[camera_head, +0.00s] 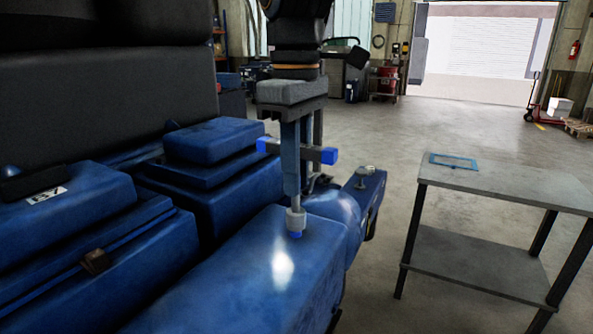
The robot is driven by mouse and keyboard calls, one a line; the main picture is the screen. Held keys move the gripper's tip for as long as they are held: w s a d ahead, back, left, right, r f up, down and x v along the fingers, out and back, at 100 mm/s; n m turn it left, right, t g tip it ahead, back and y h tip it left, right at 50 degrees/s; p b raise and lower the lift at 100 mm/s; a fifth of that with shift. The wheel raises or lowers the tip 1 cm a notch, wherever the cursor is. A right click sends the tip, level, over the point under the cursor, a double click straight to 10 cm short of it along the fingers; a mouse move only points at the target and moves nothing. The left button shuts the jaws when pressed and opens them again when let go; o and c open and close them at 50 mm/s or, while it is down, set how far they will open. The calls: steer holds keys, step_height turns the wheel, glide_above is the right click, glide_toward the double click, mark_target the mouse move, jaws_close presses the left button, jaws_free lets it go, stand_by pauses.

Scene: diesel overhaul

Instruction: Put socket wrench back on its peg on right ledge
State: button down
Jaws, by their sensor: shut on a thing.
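My gripper (302,155) points down above the blue engine's right ledge (245,285) and is shut on the socket wrench. The wrench has a crossbar with bright blue ends (328,156). Its shaft stands about upright, partly hidden by my fingers. A pale grey socket (296,217) is at its lower end. A short bright blue piece (295,234) shows directly under the socket, at the ledge top. I cannot tell whether this is the peg or part of the wrench, nor whether the socket is around it or just above it.
Blue engine covers (215,140) rise at the left. A blue arm-like part with a grey fitting (366,171) lies behind the ledge. A grey two-level table (500,186) with a blue frame (453,161) on top stands at the right. The floor between is clear.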

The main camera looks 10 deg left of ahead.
steer(key=shift+f+b, duration=0.35)
steer(key=shift+f, duration=0.6)
steer(key=c, duration=1)
jaws_free()
steer(key=shift+c, duration=0.2)
steer(key=shift+r, duration=0.1)
step_height(320, 180, up, 9)
steer(key=p, duration=0.8)
steer(key=shift+p, duration=0.3)
